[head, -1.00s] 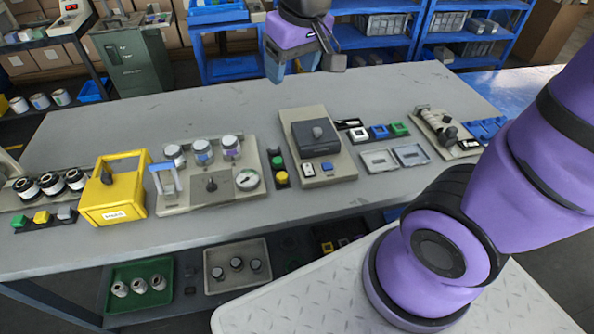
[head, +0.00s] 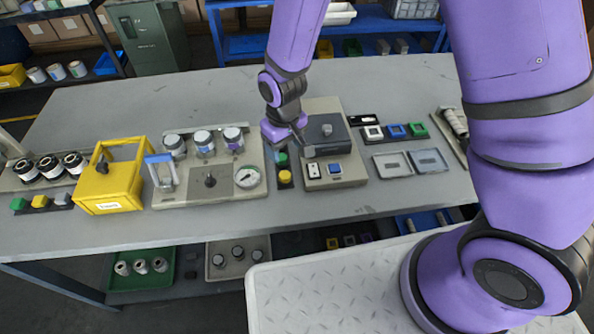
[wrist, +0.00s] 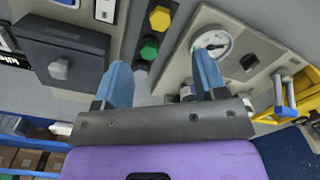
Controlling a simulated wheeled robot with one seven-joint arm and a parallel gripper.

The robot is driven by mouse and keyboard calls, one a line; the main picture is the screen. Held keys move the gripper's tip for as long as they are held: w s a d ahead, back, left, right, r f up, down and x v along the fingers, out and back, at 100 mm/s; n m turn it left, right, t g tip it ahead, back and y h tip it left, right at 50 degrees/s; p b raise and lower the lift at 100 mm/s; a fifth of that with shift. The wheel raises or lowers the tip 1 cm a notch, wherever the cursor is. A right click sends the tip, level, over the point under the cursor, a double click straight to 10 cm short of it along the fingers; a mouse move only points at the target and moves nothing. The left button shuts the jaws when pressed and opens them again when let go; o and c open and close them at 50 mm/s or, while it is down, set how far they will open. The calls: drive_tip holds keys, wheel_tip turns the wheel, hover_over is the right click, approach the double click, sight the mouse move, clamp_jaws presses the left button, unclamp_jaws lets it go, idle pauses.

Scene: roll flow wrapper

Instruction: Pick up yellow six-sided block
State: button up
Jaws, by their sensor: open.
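A yellow block (head: 284,176) that looks six-sided sits at the near end of a small dark strip, in front of a green one (head: 282,159). In the wrist view this yellow block (wrist: 159,19) is at the top centre, with the green one (wrist: 149,47) closer to my fingers. Another yellow block (head: 39,201) stands at the far left between a green and a grey one; its shape is too small to tell. My gripper (wrist: 163,75) is open and empty, its blue fingers spread apart. In the head view my gripper (head: 288,143) is above the table, just behind the green block.
A gauge panel (head: 236,196) with jars stands left of the strip. A grey box-like device (head: 345,178) stands close on its right. A yellow carrier (head: 108,190) is further left. Coloured square pieces (head: 397,131) and grey trays (head: 428,160) lie right. The front table strip is mostly clear.

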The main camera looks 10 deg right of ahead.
hover_over(286, 176)
drive_tip(key=f, duration=0.5)
drive_tip(key=shift+s+d+f, duration=0.15)
drive_tip(key=shift+s+f, duration=0.05)
drive_tip(key=shift+f, duration=3.25)
drive_tip(key=shift+c, duration=0.5)
drive_tip(key=shift+w, duration=0.1)
drive_tip(key=c, duration=0.9)
